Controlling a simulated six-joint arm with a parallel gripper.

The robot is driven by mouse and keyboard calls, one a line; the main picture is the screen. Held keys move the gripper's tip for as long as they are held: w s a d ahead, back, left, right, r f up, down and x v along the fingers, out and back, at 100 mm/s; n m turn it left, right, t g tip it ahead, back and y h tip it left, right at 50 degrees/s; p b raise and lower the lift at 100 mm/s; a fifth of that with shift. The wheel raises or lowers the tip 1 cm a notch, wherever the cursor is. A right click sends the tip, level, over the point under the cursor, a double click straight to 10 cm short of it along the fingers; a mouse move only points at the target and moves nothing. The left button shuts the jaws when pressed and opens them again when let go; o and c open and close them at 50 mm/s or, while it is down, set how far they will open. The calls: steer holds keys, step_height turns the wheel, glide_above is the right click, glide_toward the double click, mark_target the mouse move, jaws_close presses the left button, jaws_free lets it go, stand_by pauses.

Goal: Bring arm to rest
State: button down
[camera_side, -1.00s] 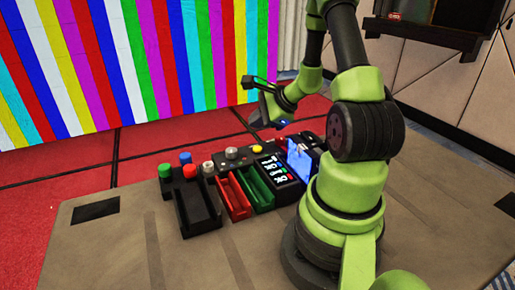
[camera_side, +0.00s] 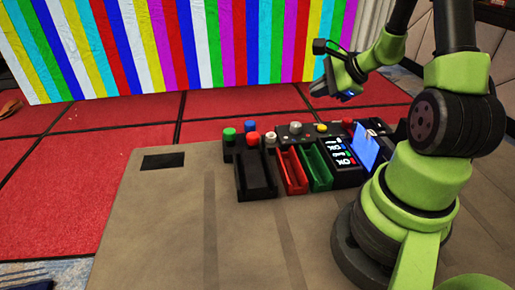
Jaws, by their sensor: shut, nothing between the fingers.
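My gripper (camera_side: 325,89) hangs in the air at the upper right of the side view, in front of the video wall (camera_side: 190,45). It is shut and empty, and tilted down to the left. In the picture it is above the far edge of a row of control boxes, with a visible gap below it. My arm is bent, with its base on the table at the right. Nothing hides the gripper.
On the grey table (camera_side: 160,220) stand a black tray (camera_side: 257,183), a red tray (camera_side: 293,172), a green tray (camera_side: 318,168) and a lit blue screen (camera_side: 364,148). Several coloured knobs, one green (camera_side: 229,133), stand behind the trays. The table's left part is clear.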

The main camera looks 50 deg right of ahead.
steer(key=a+r+n+g+y, duration=0.1)
steer(key=a+r+n+y, duration=0.1)
steer(key=a+r+n, duration=0.5)
steer(key=a+r+n+g+y, duration=0.15)
steer(key=a+r+n, duration=0.3)
steer(key=a, duration=0.45)
steer(key=s+a+r+n+h, duration=0.2)
steer(key=s+a+r+n, duration=0.3)
steer(key=s+n, duration=0.5)
steer(key=shift+a, duration=0.85)
